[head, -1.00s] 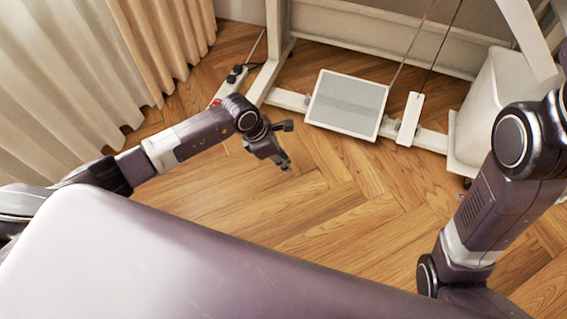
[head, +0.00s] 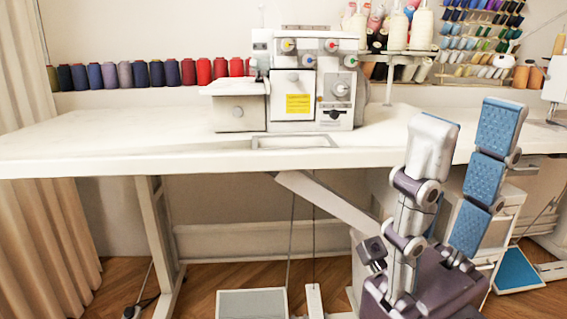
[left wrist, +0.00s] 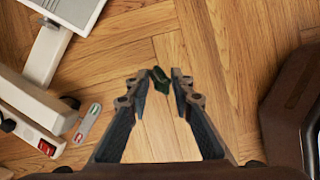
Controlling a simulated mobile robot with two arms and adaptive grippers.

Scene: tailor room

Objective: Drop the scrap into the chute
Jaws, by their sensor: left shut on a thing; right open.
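My left gripper (left wrist: 160,76) is shut on the scrap (left wrist: 160,79), a small dark green piece between its fingertips in the left wrist view. They are above the wood floor and do not show in the head view. In the head view a slanted white chute (head: 325,205) runs down to the right under the white table (head: 90,145). A framed rectangular opening (head: 295,148) lies at the table's front edge, above the chute's top. My right gripper (head: 468,115) is open and empty, its blue-padded fingers pointing up in front of the table's right side.
A white overlock machine (head: 305,85) stands behind the opening. Thread cones (head: 150,74) line the back wall. The tabletop left of the machine is clear. A pedal (head: 252,303) is on the floor below. A power strip (left wrist: 45,145) shows in the left wrist view.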

